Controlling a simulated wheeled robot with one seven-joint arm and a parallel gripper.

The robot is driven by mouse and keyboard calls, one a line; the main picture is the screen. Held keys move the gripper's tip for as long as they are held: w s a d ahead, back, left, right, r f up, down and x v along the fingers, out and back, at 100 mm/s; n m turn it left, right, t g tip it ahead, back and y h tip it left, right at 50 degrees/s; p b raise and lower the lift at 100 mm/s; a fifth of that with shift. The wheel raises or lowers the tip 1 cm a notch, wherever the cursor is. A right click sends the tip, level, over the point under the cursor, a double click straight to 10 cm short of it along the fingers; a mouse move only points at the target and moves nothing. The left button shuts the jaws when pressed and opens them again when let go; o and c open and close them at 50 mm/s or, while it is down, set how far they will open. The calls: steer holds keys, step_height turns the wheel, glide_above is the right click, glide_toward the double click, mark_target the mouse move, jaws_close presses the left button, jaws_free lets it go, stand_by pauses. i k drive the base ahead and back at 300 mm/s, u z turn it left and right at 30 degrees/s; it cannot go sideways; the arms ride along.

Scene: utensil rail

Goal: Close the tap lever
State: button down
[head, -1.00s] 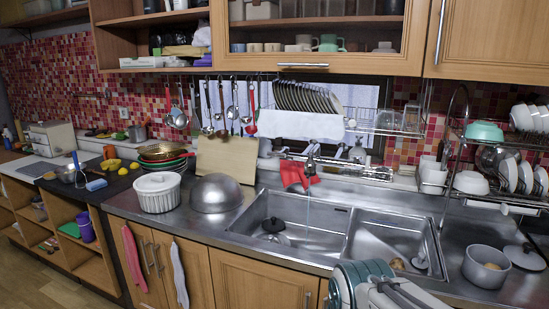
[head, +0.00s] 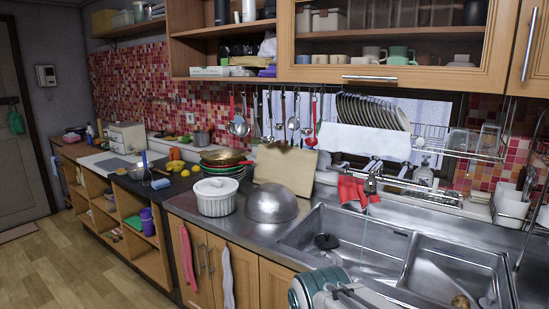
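The tap (head: 372,179) is a dark metal fitting at the back of the steel sink (head: 398,232), in front of the window, right of centre in the head view. Its lever is too small to make out clearly. A thin pale line like running water (head: 365,228) drops below the tap into the left basin. A red cloth (head: 351,191) hangs at the tap's left side, close to the spout. Part of my arm shows at the bottom edge, in front of the sink. My gripper is not in view.
A metal bowl (head: 271,203) and a white ribbed pot (head: 215,197) stand left of the sink. A dish rack (head: 470,150) hangs behind it at the right. Cupboards (head: 400,45) overhang the counter. The wooden floor (head: 100,262) at the left is clear.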

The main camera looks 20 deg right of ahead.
mark_target(339, 169)
steer(key=u, duration=0.2)
steer(key=i, duration=0.6)
steer(key=z, duration=0.55)
steer(key=i, duration=0.6)
steer(key=z, duration=0.7)
